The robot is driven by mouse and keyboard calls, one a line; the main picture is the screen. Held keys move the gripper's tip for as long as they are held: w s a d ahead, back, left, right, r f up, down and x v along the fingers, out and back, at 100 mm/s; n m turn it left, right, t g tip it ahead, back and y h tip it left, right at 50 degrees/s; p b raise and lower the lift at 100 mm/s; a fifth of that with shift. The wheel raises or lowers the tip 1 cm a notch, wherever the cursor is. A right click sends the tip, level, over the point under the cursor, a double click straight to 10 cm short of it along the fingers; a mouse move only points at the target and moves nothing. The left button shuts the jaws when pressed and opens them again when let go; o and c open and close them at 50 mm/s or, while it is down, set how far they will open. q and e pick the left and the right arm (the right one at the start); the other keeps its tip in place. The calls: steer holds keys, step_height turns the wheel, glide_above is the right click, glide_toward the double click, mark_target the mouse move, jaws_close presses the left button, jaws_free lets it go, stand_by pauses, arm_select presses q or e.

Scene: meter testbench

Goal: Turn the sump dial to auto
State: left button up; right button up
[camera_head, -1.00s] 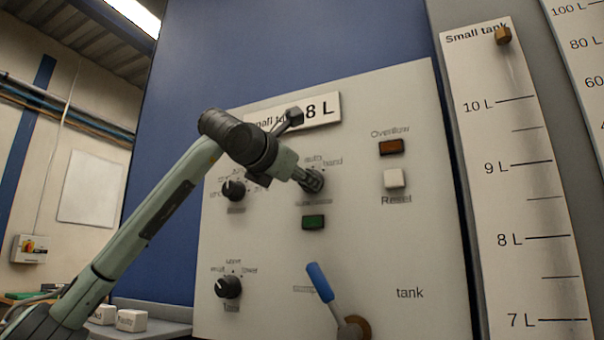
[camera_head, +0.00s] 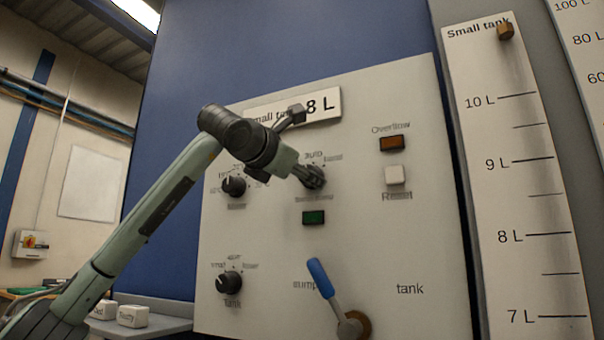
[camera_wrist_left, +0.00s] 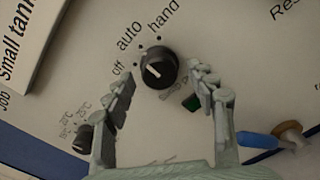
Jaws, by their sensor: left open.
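The sump dial (camera_wrist_left: 158,68) is a round black knob with a white pointer line, on the light panel. The words off, auto and hand are printed around it in the left wrist view. Its white line lies on the side toward off. My left gripper (camera_wrist_left: 167,100) is open, with one finger on each side of the dial and a visible gap to it; contact is not seen. In the head view my left gripper (camera_head: 313,178) is in front of the dial and hides most of it. My right gripper is not in view.
A green button (camera_head: 314,217) sits just below the dial. Other black dials (camera_head: 234,186) (camera_head: 229,282) are to the left. A blue-handled lever (camera_head: 321,279) sticks out below. An orange lamp (camera_head: 392,143) and a white button (camera_head: 395,175) are to the right.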

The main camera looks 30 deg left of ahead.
arm_select(q)
steer(key=s, duration=1.2)
steer(key=shift+d, duration=0.35)
